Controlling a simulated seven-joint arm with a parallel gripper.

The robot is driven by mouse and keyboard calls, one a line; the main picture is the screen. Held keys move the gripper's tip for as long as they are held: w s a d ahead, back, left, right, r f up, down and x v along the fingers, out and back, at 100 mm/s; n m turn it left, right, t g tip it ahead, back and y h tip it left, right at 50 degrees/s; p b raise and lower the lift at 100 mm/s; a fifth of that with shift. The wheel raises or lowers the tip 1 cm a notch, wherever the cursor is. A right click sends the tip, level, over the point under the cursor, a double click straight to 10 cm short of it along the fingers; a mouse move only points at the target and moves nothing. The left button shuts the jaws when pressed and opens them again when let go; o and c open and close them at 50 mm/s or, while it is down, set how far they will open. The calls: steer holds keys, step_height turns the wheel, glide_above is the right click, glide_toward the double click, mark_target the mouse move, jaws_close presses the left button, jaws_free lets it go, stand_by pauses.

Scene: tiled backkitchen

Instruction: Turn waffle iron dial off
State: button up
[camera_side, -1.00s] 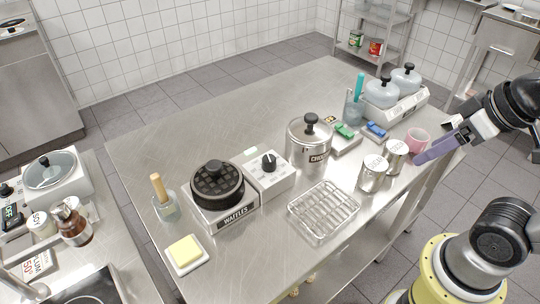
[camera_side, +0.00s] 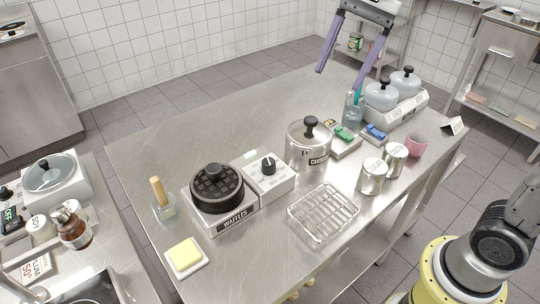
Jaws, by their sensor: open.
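The waffle iron (camera_side: 218,188) is round and black with a grid top, on a steel base labelled "WAFFLES", at the left-middle of the steel table. A white control box adjoins it on the right, with a black dial (camera_side: 268,165) on its top. The dial's exact setting is too small to read. My gripper (camera_side: 339,80) is at the top of the view, with two long purple fingers spread apart and nothing between them. It is raised high, up and to the right of the dial in the picture, well clear of it.
A steel pot (camera_side: 309,146) stands right of the control box, with a wire rack (camera_side: 323,212) in front. A jar with a brush (camera_side: 163,201) and a butter dish (camera_side: 186,257) are at left. Canisters (camera_side: 373,177) and a pink cup (camera_side: 416,145) stand right. The table's back left is clear.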

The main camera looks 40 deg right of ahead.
steer(key=w+a+f+m+g, duration=0.1)
steer(key=w+a+f+g, duration=0.2)
steer(key=w, duration=0.5)
glide_toward(269, 160)
steer(key=x, duration=0.9)
steer(key=shift+s+f, duration=0.1)
steer(key=shift+y, duration=0.3)
jaws_close()
